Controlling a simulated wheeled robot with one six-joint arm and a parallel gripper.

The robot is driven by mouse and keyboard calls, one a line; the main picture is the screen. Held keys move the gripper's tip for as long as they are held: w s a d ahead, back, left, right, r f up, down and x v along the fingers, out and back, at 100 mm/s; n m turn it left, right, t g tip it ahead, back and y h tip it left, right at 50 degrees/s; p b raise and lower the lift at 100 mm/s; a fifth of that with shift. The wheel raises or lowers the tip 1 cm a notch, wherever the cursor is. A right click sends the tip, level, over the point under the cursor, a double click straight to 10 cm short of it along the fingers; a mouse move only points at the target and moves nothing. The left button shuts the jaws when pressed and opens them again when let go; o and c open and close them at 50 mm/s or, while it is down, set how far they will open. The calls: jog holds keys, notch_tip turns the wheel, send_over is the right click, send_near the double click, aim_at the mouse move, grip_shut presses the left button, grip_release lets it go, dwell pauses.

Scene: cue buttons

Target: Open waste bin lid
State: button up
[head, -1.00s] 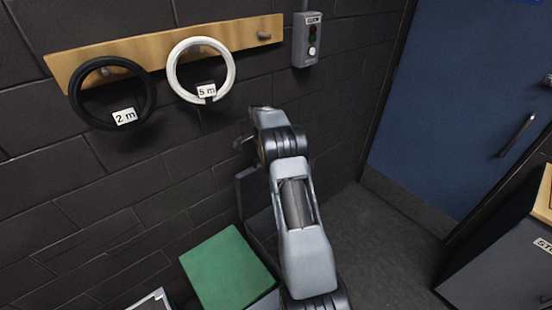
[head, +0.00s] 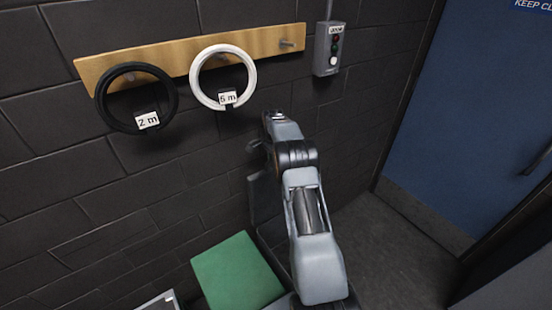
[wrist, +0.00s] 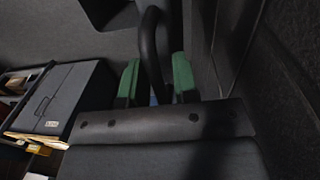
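In the wrist view, the green-padded fingers of my gripper (wrist: 156,80) stand close together with a dark curved handle (wrist: 149,45) between them. They look shut on it, though the exact contact is hard to see. In the head view, my gripper's end is largely hidden at the far end of my arm. A dark panel (head: 263,200), which looks like the waste bin's lid, stands nearly upright by the wall, below and left of my wrist. The bin's body behind my arm is mostly hidden.
A green-topped box (head: 237,274) stands left of my arm. Black (head: 103,99) and white (head: 195,80) cable rings hang on a wooden rail (head: 180,62). A button box (head: 328,48) is on the brick wall. A blue door (head: 450,110) and clear floor (head: 390,250) lie right.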

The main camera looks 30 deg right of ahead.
jog(key=shift+o, duration=0.8)
jog(key=shift+r, duration=0.2)
notch_tip(320, 180, up, 14)
jog(key=w, duration=0.1)
jog(key=shift+f, duration=0.1)
